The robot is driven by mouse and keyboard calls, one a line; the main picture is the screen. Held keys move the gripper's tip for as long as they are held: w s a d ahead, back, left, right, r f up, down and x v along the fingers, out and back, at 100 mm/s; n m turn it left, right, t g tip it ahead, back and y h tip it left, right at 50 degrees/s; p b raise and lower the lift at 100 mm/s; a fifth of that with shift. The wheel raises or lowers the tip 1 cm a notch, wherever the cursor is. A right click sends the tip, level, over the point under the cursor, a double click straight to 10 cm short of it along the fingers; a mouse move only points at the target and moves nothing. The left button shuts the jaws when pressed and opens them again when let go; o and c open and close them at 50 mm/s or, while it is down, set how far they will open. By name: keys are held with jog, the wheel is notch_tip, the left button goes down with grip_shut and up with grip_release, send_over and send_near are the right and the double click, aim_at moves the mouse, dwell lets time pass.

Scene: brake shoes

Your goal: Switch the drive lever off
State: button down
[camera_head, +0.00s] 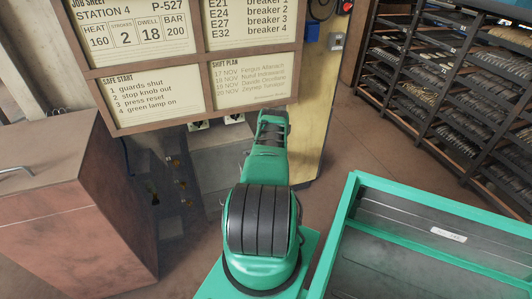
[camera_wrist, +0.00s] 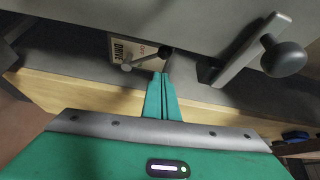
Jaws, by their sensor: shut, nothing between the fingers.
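In the wrist view a small pale plate (camera_wrist: 135,50) with lettering that seems to read DRIVE and OFF is on the grey machine's face. A small dark knob (camera_wrist: 165,50) shows at the plate's right edge. My green gripper (camera_wrist: 162,76) is shut and empty, its fingertips just below the plate and right of the grey knob. Touching or apart I cannot tell. In the head view my arm hides the gripper and the drive lever.
A larger lever with a black ball knob (camera_wrist: 285,58) stands right of my gripper in the wrist view. In the head view a framed job board (camera_head: 200,60) hangs ahead, a brown cabinet (camera_head: 75,205) stands left, and a green-rimmed bin (camera_head: 350,190) and racks (camera_head: 440,90) stand right.

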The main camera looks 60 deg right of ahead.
jog(key=v, duration=0.2)
jog(key=f+v, duration=0.1)
jog(key=v, duration=0.1)
jog(key=shift+s+a, duration=0.1)
jog(key=shift+a, duration=0.15)
jog(key=shift+s, duration=0.1)
dwell(0.3)
